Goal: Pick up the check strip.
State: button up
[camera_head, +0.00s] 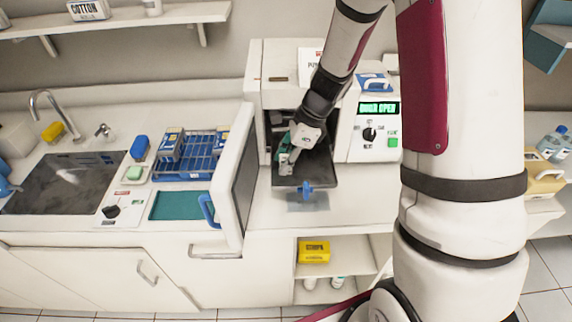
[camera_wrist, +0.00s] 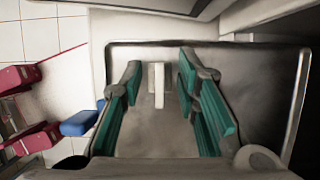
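A narrow pale strip (camera_wrist: 157,85), which looks like the check strip, lies on the grey metal tray (camera_wrist: 250,85) in the wrist view. My gripper (camera_wrist: 160,68) is open, with its teal-padded fingers on either side of the strip and gaps showing between them. In the head view my gripper (camera_head: 288,162) reaches down over the left part of the dark tray (camera_head: 322,176), which sticks out of the open steriliser. The strip cannot be made out there. Whether the fingertips touch the tray cannot be told.
The steriliser's open door (camera_head: 236,178) stands upright just left of the tray. The steriliser's display panel (camera_head: 379,109) is on the right. A blue tray handle (camera_head: 306,190) is at the tray's front. A blue rack (camera_head: 190,160) and a sink (camera_head: 62,184) lie farther left.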

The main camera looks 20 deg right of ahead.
grip_shut()
jog(key=shift+r, duration=0.1)
